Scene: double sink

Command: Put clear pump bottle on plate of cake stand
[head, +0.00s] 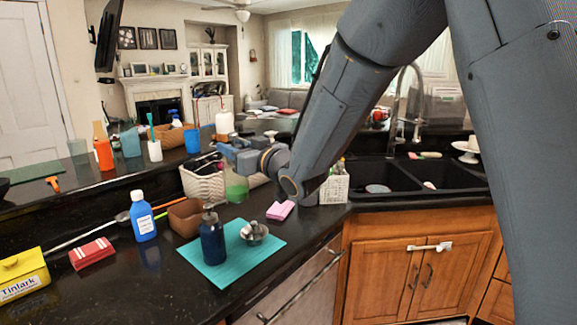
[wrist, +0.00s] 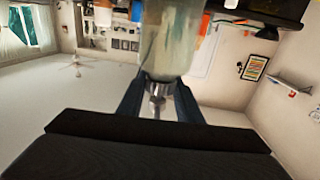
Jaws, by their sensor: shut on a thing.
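My gripper (head: 230,154) is in the middle of the head view, above the counter. It is shut on the clear pump bottle (head: 236,186), whose see-through greenish body hangs below the fingers. In the wrist view, the bottle (wrist: 168,42) fills the top middle, and my gripper (wrist: 158,92) has its fingers on either side of the bottle's neck. The picture there is upside down. The white cake stand (head: 467,157) is at the far right of the head view, beyond the sink. A small thing shows on its plate, partly unclear.
The black double sink (head: 425,172) and tall faucet lie between my gripper and the cake stand. A white basket (head: 203,181) is beside the held bottle. A dark blue pump bottle (head: 212,238) stands on a teal mat (head: 240,262), near a blue bottle (head: 143,220) and a pink sponge (head: 280,210).

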